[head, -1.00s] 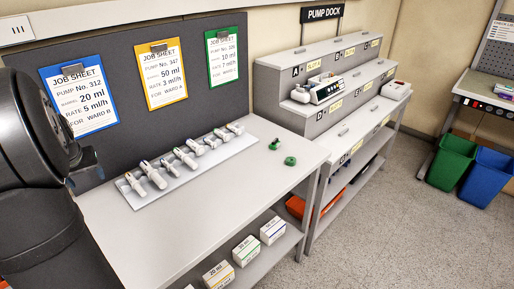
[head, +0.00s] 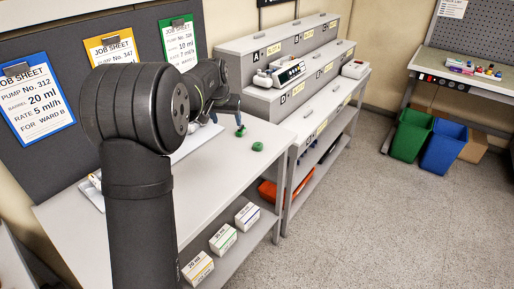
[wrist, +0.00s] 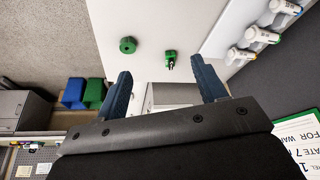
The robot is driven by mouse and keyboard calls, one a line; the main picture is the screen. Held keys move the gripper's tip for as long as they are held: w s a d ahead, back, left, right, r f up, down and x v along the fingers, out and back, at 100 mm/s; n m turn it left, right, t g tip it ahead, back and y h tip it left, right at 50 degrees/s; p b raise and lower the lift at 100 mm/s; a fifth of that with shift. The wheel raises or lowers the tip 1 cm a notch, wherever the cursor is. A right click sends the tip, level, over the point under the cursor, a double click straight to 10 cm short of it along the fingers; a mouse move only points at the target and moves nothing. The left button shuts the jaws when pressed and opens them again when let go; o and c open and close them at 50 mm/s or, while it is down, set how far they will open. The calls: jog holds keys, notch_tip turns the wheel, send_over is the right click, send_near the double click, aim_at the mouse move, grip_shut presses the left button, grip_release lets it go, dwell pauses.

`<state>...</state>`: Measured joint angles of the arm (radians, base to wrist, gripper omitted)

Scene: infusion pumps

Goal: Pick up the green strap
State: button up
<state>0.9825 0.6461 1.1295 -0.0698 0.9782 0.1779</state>
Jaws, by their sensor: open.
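Two small green items lie on the white bench top. One is a round, coil-like green piece (head: 258,146), which looks like a rolled strap; it also shows in the wrist view (wrist: 128,45). The other is a smaller green piece (head: 240,131) with a pale or metallic part, also in the wrist view (wrist: 170,59); I cannot tell for certain which is the strap. My gripper (head: 229,104) is open and empty, above the bench near both. In the wrist view its blue fingers (wrist: 164,80) are wide apart, with both green items beyond the tips.
A tray of syringes (wrist: 227,32) lies beside the green items, mostly hidden by my arm in the head view. Job sheets (head: 40,105) hang on the dark back panel. The stepped pump dock (head: 300,105) stands beyond the bench. Boxes (head: 198,268) sit on the lower shelf.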

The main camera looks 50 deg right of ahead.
jog(key=s+d+m, duration=0.1)
jog(key=s+d, duration=0.4)
jog(key=s, duration=0.2)
send_near(258, 145)
jog(key=f, duration=0.2)
jog(key=shift+w+d+f+g, duration=0.1)
jog(key=shift+d+f+g, duration=0.2)
jog(key=shift+w+x, duration=0.15)
jog(key=shift+x, duration=1.3)
jog(key=shift+w+x, duration=0.1)
jog(key=shift+x, duration=1.35)
jog(key=shift+d+r, duration=0.1)
jog(key=c, duration=1.1)
